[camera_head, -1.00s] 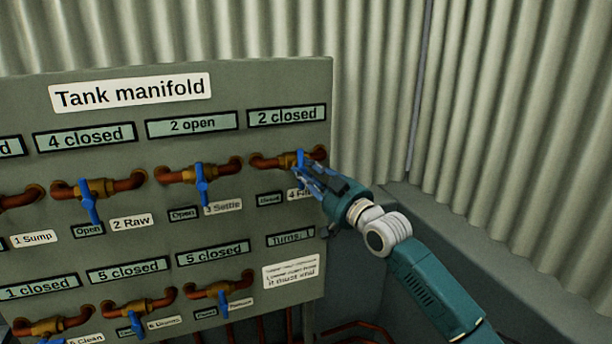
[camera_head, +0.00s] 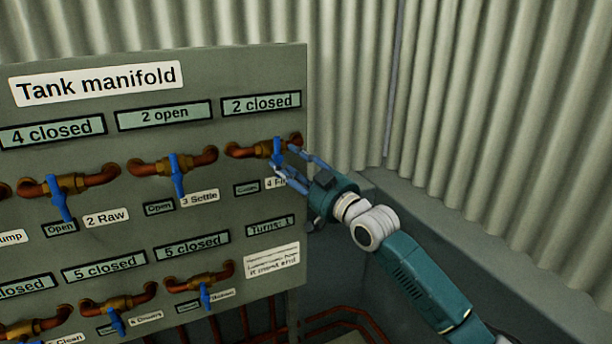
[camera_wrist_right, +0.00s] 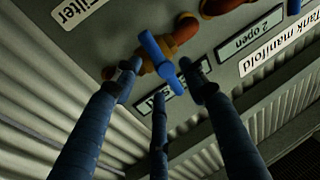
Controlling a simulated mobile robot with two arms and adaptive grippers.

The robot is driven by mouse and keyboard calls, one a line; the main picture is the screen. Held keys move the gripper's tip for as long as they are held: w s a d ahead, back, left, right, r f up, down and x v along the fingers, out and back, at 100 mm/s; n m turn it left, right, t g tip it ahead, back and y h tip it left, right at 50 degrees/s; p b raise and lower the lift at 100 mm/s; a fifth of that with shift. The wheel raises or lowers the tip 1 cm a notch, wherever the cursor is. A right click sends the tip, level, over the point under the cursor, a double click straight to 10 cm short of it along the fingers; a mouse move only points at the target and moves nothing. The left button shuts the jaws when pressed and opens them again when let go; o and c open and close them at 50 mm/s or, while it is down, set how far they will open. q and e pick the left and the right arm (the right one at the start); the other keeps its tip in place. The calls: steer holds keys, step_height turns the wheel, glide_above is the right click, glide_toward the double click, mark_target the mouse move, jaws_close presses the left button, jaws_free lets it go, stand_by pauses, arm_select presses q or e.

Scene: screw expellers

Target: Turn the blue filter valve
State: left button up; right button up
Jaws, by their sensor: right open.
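The filter valve's blue handle (camera_head: 278,150) sits on a brass and copper pipe (camera_head: 245,150) at the top right of the manifold panel. It stands close to upright. A display above it reads "2 closed" (camera_head: 261,104). My right gripper (camera_head: 283,160) is open at this valve, its fingers spread to either side of the handle. In the right wrist view the blue handle (camera_wrist_right: 158,60) lies between the fingertips of my gripper (camera_wrist_right: 162,82), near the "Filter" label (camera_wrist_right: 78,10). I cannot tell whether any finger touches it. My left gripper is not in view.
The "Tank manifold" panel (camera_head: 230,75) carries several other blue-handled valves, the nearest being the Settle valve (camera_head: 176,176) to the left. A corrugated wall (camera_head: 500,90) stands behind and to the right. Red pipes (camera_head: 345,318) run below.

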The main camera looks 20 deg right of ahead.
steer(key=v, duration=0.9)
steer(key=shift+s+d, duration=0.2)
steer(key=s+p, duration=0.1)
steer(key=s, duration=0.7)
steer(key=shift+d, duration=0.1)
